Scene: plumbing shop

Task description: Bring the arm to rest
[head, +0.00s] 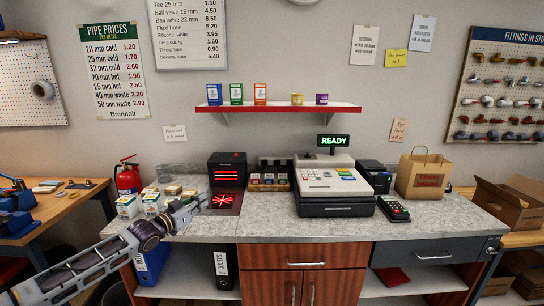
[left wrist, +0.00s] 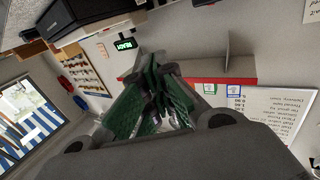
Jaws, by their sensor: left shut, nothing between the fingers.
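My left arm reaches in from the lower left of the head view. Its gripper (head: 194,208) is over the left part of the counter (head: 275,228), in front of several small boxes (head: 127,205) and left of the red-lit black device (head: 227,180). The gripper is shut and empty. In the left wrist view its green-padded fingers (left wrist: 158,98) are together with nothing between them. I cannot tell the exact height of the gripper above the counter. My right gripper is in neither view.
A cash register (head: 332,182) with a READY display stands mid-counter. A card terminal (head: 394,208) and a paper bag (head: 423,176) are to its right. A red-edged shelf (head: 278,108) hangs above. The front of the counter is mostly clear.

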